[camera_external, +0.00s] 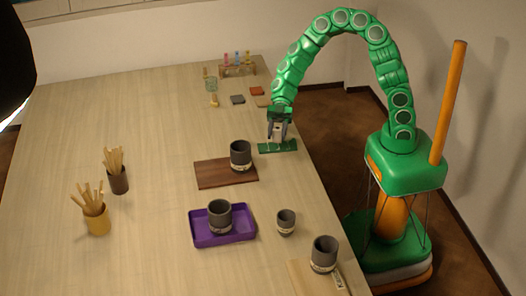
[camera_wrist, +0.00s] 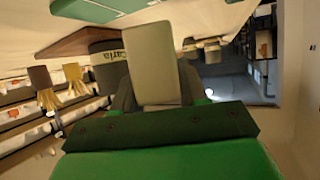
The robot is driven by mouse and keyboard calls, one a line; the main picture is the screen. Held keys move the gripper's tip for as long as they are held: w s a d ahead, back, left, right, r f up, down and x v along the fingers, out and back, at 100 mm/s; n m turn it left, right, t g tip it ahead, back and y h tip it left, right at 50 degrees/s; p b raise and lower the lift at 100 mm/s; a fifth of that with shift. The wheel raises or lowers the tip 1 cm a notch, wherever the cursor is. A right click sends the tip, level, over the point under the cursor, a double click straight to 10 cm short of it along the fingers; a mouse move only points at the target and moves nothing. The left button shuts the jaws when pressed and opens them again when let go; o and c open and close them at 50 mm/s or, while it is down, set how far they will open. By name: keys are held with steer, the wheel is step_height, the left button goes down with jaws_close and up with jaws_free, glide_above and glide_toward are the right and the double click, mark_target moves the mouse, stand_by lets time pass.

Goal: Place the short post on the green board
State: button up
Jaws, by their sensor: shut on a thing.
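The short post (camera_wrist: 152,65) is a pale beige block that stands out between my fingers in the wrist view. My gripper (camera_external: 277,136) is shut on it; in the external view only a small pale part shows between the dark fingers. The green board (camera_external: 290,147) lies flat on the table near its right edge, just below my gripper. Part of what looks like the green board (camera_wrist: 95,8) shows at the top of the wrist view, beyond the post's far end. Whether the post touches the board cannot be told.
A brown board (camera_external: 215,177) with a dark cup (camera_external: 241,156) lies just in front. A purple tray (camera_external: 193,229) with a cup, a small cup (camera_external: 286,222) and another cup (camera_external: 323,254) stand nearer.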

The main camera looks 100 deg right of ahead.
steer(key=shift+f, duration=1.2)
steer(key=shift+f, duration=0.1)
steer(key=o, duration=1.1)
